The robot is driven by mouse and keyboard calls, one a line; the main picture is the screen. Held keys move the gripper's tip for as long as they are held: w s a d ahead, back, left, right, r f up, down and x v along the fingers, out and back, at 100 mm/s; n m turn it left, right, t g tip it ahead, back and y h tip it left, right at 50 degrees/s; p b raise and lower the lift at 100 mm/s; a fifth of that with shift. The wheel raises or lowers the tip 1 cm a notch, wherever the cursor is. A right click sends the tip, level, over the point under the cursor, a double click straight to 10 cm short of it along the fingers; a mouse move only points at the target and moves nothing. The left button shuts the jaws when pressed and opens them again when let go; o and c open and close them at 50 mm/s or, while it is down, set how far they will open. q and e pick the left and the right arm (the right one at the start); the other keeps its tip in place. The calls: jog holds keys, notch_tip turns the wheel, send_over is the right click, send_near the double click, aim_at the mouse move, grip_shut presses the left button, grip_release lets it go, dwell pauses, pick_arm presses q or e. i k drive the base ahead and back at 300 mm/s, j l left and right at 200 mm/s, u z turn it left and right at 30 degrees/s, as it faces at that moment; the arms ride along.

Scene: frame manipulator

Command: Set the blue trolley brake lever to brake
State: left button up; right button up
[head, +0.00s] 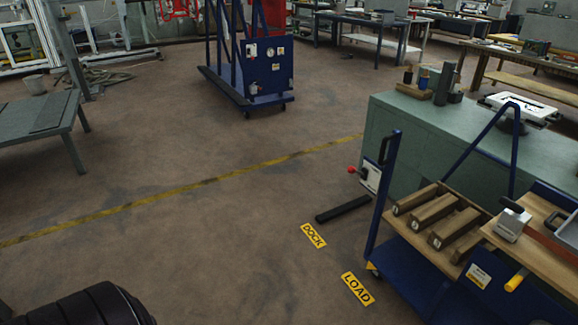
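The blue trolley (385,205) stands at the right, beside a green bench, with an upright post, a black handle and a slanted tube frame. A small lever with a red knob (351,170) sticks out to the left from a pale plate (371,178) on the trolley's post. The plate's markings are too small to read, so I cannot tell which setting the lever is at. Neither of my grippers shows in the head view. A dark rounded part at the bottom left seems to be mine.
Wooden blocks (434,212) and a wooden board (535,235) lie on the trolley. Yellow DOCK (313,236) and LOAD (357,289) floor labels and a dark bar (343,209) lie left of it. Another blue wheeled frame (265,75) stands behind. The middle floor is clear.

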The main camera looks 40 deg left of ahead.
aim_at(352, 170)
jog(key=u, duration=0.85)
jog(key=i+l+u, duration=0.4)
jog(key=i, duration=0.3)
jog(key=i+l+u, duration=0.4)
jog(key=i+l, duration=0.25)
jog(key=l, duration=0.1)
